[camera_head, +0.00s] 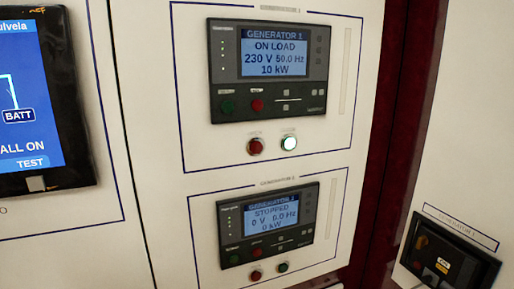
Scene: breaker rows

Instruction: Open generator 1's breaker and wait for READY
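The generator 1 controller (268,68) is on the upper part of the white panel. Its screen (275,53) reads GENERATOR 1, ON LOAD, 230 V, 50.0 Hz, 10 kW. Below the screen are a green button (228,105) and a red button (257,105). Under the controller, a red round button or lamp (255,146) looks dark and a white one (289,143) is lit. A black breaker-like unit (450,257) is at the lower right, under a label that is hard to read; its lever position is unclear. Neither gripper is in view.
The generator 2 controller (268,224) is below, reading STOPPED, 0 V, 0 kW, with dark red (256,275) and green (283,267) buttons or lamps under it. A blue display (30,95) is at left. A dark red post (394,120) separates the panels.

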